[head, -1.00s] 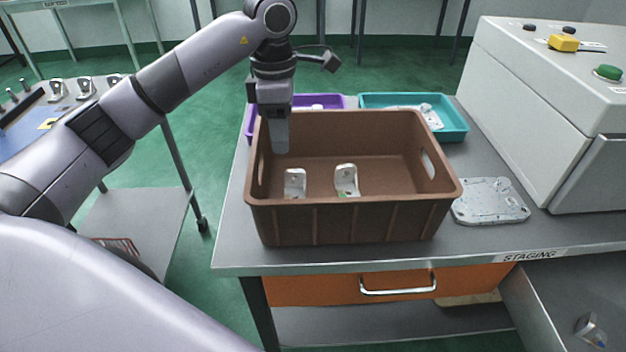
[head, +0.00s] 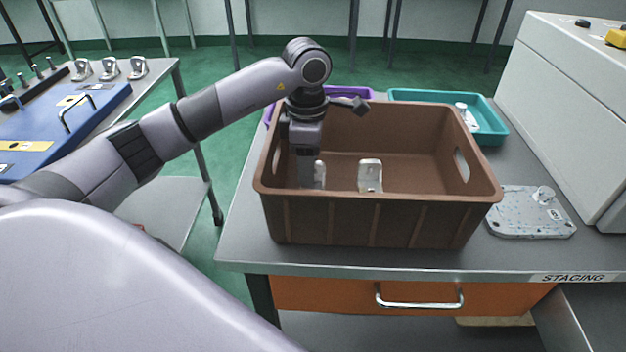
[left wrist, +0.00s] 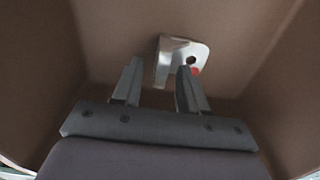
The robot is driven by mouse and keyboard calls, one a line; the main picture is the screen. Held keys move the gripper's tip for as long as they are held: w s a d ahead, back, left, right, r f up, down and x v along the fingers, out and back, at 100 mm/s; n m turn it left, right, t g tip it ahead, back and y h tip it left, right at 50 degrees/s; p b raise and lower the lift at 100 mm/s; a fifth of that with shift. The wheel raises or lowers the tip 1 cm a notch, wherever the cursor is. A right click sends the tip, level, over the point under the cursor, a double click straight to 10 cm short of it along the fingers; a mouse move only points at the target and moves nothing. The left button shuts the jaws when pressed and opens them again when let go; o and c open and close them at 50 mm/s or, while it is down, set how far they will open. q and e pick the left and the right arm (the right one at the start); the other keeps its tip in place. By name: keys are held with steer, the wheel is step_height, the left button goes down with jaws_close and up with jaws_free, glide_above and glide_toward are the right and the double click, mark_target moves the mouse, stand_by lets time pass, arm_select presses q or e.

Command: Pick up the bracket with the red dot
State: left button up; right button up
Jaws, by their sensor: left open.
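A silver bracket with a red dot (left wrist: 176,56) lies in the brown crate (head: 380,222), just beyond my left gripper's fingertips in the left wrist view. The red dot shows beside a dark hole, next to the right finger, which overlaps part of the bracket. My left gripper (left wrist: 158,68) is open, with nothing between its fingers. In the head view my left gripper (head: 306,180) reaches down inside the crate and partly covers the left bracket (head: 320,173). A second bracket (head: 370,176) stands to its right; no red dot is visible on it. My right gripper is not in view.
The crate walls closely surround the left gripper. Behind it are a purple tray (head: 348,92) and a teal tray (head: 490,128). A flat casting (head: 530,215) lies right of the crate, near a grey machine (head: 565,110). Several brackets stand on the left bench.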

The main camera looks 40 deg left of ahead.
arm_select(q)
steer(key=shift+f, duration=0.15)
jaws_close()
